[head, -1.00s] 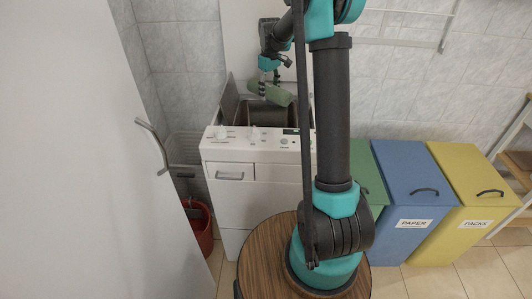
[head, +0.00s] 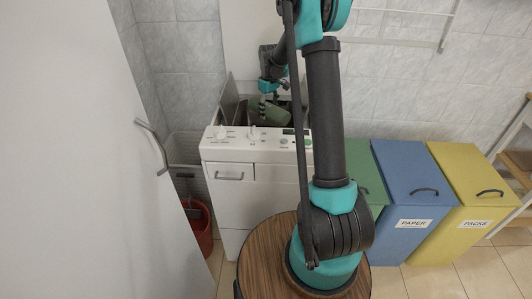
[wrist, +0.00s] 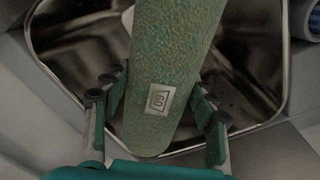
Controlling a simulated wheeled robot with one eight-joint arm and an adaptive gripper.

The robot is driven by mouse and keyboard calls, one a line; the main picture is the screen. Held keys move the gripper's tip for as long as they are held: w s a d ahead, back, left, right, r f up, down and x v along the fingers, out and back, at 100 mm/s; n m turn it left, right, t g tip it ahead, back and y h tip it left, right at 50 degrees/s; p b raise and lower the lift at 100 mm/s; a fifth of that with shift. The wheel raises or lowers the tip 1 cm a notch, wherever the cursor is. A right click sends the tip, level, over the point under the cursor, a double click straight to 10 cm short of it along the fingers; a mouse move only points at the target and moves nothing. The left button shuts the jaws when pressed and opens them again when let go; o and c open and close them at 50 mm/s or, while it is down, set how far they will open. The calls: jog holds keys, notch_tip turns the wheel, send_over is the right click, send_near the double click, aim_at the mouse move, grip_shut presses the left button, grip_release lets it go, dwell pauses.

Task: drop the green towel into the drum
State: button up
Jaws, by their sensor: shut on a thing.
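The green towel (head: 276,114) is a rolled cylinder with a small square label, seen close up in the wrist view (wrist: 175,60). My gripper (head: 268,101) is shut on it, with one finger on each side in the wrist view (wrist: 160,108). The shiny metal drum (wrist: 255,50) is the open tub in the top of the white washing machine (head: 228,152). The towel is at the drum opening, behind the control panel. The towel covers the middle of the drum in the wrist view, and its exact height above the drum is unclear.
A raised lid stands behind the drum. Green (head: 362,166), blue (head: 405,180) and yellow (head: 470,180) bins stand to the right. A red bucket (head: 201,230) and pale basket (head: 184,150) are at left. A blue-and-white object (wrist: 306,18) shows at the wrist view's top right.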

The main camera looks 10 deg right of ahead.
jog(key=o, duration=1.6)
jog(key=shift+c, duration=0.2)
notch_tip(320, 180, up, 12)
